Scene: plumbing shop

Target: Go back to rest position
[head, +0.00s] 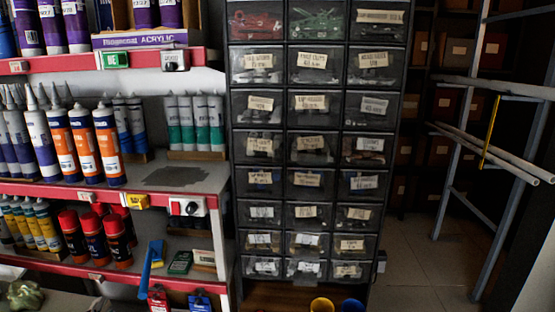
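Neither of my grippers shows in the head view, and no part of my arms can be made out. The task names no object. In front of me stands a tall black cabinet of small labelled drawers (310,155). A red-edged shelf unit (180,180) with tubes and cans stands to its left.
Sealant tubes (62,145) and red-capped cans (95,240) line the shelves. A yellow round object (321,304) and a blue one (352,305) show at the bottom edge. A metal rack with pipes (490,150) stands at right. Bare floor (415,262) lies between cabinet and rack.

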